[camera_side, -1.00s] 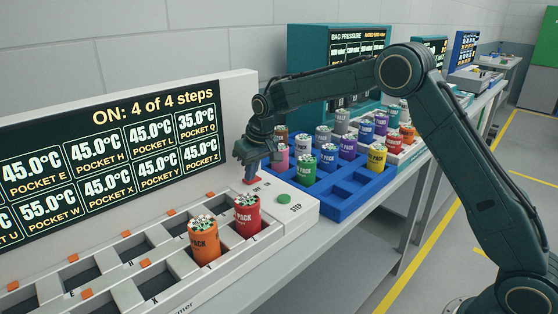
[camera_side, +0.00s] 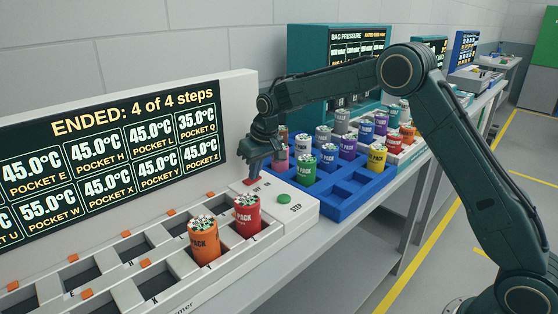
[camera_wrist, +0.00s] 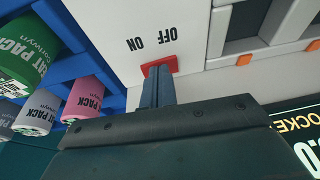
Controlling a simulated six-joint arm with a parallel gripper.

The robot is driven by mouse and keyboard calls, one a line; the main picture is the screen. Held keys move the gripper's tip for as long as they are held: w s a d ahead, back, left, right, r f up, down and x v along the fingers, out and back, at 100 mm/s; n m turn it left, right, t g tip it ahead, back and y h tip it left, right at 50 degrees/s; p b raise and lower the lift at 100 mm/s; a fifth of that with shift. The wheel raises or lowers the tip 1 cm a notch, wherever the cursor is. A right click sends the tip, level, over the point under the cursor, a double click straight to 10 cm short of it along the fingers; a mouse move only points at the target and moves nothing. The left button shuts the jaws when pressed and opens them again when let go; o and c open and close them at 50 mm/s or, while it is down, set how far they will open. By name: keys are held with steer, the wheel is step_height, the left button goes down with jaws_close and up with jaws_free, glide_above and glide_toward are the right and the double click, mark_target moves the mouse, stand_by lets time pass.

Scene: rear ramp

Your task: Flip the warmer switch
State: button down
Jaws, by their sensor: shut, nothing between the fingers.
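The warmer (camera_side: 230,232) is a long white unit with pockets and a dark display reading "ENDED: 4 of 4 steps" (camera_side: 130,121). Its red switch (camera_side: 249,182) is at the right end of the deck. In the wrist view the red switch (camera_wrist: 172,64) is beside the printed words ON and OFF, partly hidden by the fingers. My gripper (camera_side: 257,163) is above the switch in the side view. In the wrist view my gripper (camera_wrist: 157,74) is shut and empty, its tips overlapping the switch. I cannot tell whether they touch it.
A green STEP button (camera_side: 284,199) is near the switch. Orange (camera_side: 205,243) and red (camera_side: 247,216) packs stand in warmer pockets. A blue rack (camera_side: 335,204) with several coloured packs is to the right. A teal bag pressure unit (camera_side: 307,60) stands behind.

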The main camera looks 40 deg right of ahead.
steer(key=shift+r, duration=0.2)
steer(key=shift+a+r, duration=0.1)
steer(key=shift+r, duration=0.5)
steer(key=a+v, duration=0.2)
steer(key=v, duration=1)
steer(key=shift+w+a+r, duration=0.15)
steer(key=shift+w+a, duration=0.15)
steer(key=shift+a, duration=0.1)
steer(key=shift+r, duration=0.1)
